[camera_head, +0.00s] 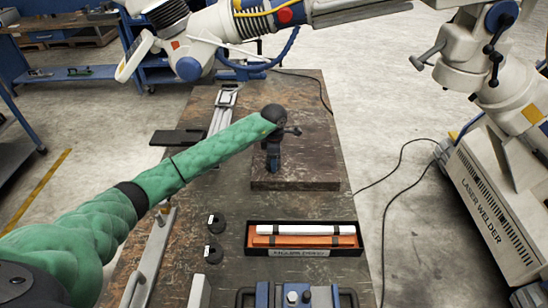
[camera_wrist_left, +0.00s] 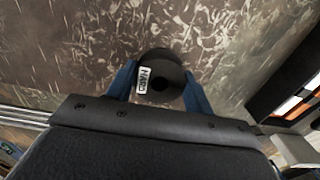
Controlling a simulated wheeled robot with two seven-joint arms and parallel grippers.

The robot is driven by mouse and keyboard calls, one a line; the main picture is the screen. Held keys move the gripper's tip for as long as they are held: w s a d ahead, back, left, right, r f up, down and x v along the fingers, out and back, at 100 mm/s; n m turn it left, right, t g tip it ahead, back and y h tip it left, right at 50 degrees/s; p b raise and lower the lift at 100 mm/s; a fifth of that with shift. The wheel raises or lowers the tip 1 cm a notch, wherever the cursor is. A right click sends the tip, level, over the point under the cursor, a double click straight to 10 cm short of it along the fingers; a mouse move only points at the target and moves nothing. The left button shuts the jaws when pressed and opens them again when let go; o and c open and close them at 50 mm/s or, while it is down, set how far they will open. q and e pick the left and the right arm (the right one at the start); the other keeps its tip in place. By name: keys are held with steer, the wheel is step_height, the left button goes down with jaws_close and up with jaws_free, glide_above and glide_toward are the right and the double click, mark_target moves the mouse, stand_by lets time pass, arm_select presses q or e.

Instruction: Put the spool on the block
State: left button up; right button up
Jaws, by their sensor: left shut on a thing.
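My left gripper (camera_head: 273,165) reaches in from the left and points down over the dark, scratched block (camera_head: 315,150), a flat raised slab on the table. In the left wrist view its blue fingers (camera_wrist_left: 158,95) are shut on a black spool (camera_wrist_left: 176,72) with a white label. The spool's hole faces the camera. The gripper mostly hides the held spool in the head view, so I cannot tell whether it touches the block. Two similar black spools (camera_head: 215,223) (camera_head: 213,254) stand on the table at front left of the block. My right gripper is not in view.
A black tray (camera_head: 303,253) with white and orange rods lies in front of the block. A metal rail (camera_head: 222,115) and a dark plate (camera_head: 180,138) lie to the left. A blue fixture (camera_head: 297,294) stands at the front edge. White machine arms overhang the back.

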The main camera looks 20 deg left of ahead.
arm_select(q)
steer(key=shift+f, duration=0.1)
stand_by(0.3)
steer(key=shift+f, duration=0.1)
steer(key=o, duration=1)
steer(key=shift+o, duration=0.2)
